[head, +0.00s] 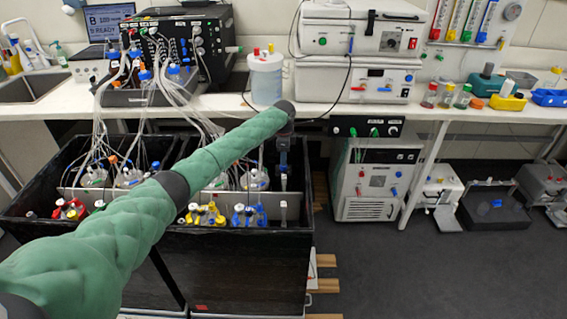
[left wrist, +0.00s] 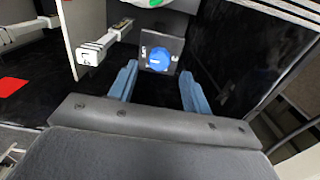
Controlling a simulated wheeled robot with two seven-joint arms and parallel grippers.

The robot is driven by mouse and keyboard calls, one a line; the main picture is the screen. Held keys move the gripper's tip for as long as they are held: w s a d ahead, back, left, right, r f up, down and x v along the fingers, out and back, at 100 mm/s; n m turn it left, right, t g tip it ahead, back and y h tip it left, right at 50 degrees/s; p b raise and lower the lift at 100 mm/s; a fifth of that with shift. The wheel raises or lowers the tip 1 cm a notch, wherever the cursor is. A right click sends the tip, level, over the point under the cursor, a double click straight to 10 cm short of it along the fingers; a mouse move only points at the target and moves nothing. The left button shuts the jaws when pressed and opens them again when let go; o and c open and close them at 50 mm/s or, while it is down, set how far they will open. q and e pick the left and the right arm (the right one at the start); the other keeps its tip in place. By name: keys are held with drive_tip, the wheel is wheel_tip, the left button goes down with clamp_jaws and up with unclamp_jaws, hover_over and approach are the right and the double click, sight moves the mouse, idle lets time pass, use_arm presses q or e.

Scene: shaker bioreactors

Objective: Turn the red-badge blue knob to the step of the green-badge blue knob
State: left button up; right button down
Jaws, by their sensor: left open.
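In the left wrist view a round blue knob (left wrist: 158,59) sits on a small grey plate (left wrist: 175,46), with a pale mark on its face. My left gripper (left wrist: 159,72) is open and empty. Its two blue fingers point at the knob, which shows between and beyond their tips; contact cannot be made out. A green patch (left wrist: 155,3) is cut off at the top edge; I cannot tell whether it is a badge. In the head view my left gripper (head: 283,180) points down at the right end of the black tub. The red badge cannot be picked out. My right gripper is out of view.
The black tub (head: 280,245) holds tubed vessels and red, yellow and blue valve clusters (head: 250,214). A white bar (left wrist: 105,44) stands left of the knob in the wrist view. A white cabinet unit (head: 375,180) stands right of the tub. Open floor (head: 440,270) lies at right.

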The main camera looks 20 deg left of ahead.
use_arm(q)
drive_tip(key=shift+r+b, duration=0.35)
drive_tip(key=shift+r, duration=1.7)
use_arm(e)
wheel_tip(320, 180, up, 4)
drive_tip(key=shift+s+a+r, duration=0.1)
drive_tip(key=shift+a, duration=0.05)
